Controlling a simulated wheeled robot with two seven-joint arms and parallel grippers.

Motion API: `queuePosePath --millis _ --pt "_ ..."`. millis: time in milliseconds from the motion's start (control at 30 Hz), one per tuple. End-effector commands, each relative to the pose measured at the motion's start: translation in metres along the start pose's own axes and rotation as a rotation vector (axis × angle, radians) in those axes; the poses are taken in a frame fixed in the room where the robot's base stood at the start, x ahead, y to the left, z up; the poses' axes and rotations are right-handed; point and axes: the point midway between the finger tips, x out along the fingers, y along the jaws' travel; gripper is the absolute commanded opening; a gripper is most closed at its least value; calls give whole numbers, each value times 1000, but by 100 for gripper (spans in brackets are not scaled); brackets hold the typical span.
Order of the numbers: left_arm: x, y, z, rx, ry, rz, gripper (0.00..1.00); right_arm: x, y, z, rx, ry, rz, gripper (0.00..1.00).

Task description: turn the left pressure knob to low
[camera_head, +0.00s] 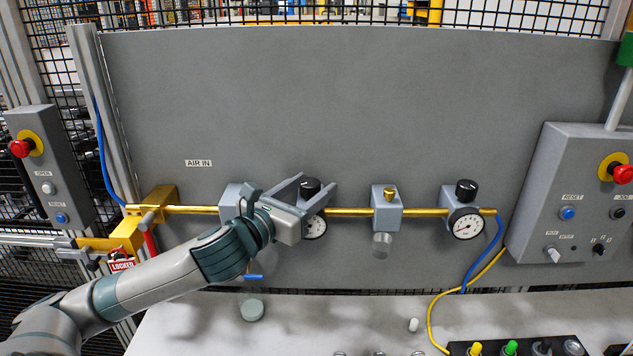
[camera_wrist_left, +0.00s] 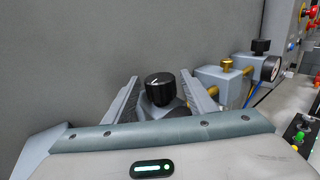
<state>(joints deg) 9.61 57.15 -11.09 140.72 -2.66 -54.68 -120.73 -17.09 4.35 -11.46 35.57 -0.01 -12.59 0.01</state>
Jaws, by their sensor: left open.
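The left pressure knob (camera_head: 310,188) is a black round knob on top of a grey regulator on the brass air line. In the left wrist view the knob (camera_wrist_left: 159,89) shows a white pointer mark on its top. My left gripper (camera_head: 318,187) is open, with one finger on each side of the knob. The wrist view shows the fingers (camera_wrist_left: 165,92) apart from the knob, with gaps at both sides. The left gauge (camera_head: 315,227) is partly hidden behind my gripper, and its reading cannot be made out. My right gripper is not in view.
A second black knob (camera_head: 466,190) with a gauge (camera_head: 467,223) stands to the right. A grey block with a brass fitting (camera_head: 389,194) lies between them. A red locked tag (camera_head: 121,262) hangs at the left. Control boxes (camera_head: 48,165) flank the panel. The panel above is clear.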

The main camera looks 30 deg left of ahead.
Motion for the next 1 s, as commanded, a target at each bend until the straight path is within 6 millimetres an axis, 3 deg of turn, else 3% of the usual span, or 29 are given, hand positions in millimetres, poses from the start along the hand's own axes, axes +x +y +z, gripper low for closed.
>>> queuePosePath --millis 333,500,1000 --pt "-1 -1 0 0 0 0 51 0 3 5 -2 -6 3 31" --pt "-1 -1 0 0 0 0 10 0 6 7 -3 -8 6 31" --pt "0 -2 2 -2 1 69 10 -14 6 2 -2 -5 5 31"
